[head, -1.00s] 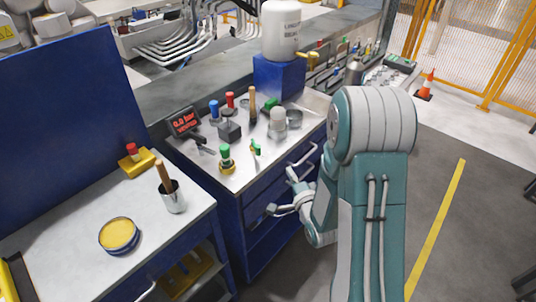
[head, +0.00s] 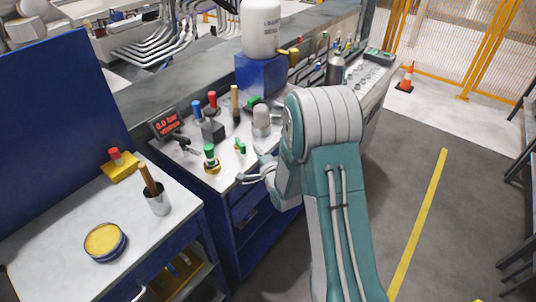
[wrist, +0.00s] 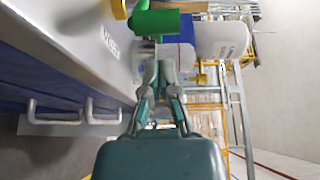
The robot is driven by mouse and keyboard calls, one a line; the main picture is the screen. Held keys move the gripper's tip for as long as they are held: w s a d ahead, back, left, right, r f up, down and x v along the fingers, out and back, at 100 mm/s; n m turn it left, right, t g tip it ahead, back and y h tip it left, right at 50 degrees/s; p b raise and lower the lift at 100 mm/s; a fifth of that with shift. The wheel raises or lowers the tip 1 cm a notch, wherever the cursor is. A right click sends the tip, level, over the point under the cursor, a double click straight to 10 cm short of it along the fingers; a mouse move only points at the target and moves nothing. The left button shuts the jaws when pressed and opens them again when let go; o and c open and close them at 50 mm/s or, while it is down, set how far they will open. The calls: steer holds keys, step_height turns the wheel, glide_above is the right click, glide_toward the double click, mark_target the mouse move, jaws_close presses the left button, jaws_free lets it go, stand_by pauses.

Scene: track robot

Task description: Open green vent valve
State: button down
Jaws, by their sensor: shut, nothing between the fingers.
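A small green-handled valve (head: 240,147) stands near the front edge of the grey bench top. A taller green-topped fitting (head: 210,154) on a brass base stands to its left. My gripper (head: 248,178) is beside the bench's front edge, close to the small green valve but apart from it in the head view. In the wrist view my gripper (wrist: 155,68) is shut and empty. A green handle (wrist: 155,22) lies just beyond its fingertips, by a VENT label (wrist: 111,41). I cannot tell whether they touch. My arm hides part of the bench front.
A red-digit display (head: 166,124), blue, red and wooden-handled parts, and a rounded grey fitting (head: 261,120) stand behind the valves. A white tank (head: 261,28) on a blue block is farther back. Drawer handles (wrist: 75,115) project from the bench front.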

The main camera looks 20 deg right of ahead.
steer(key=shift+a, duration=0.85)
steer(key=shift+a+m+h, duration=0.2)
steer(key=shift+m+h, duration=0.1)
steer(key=shift+h, duration=0.2)
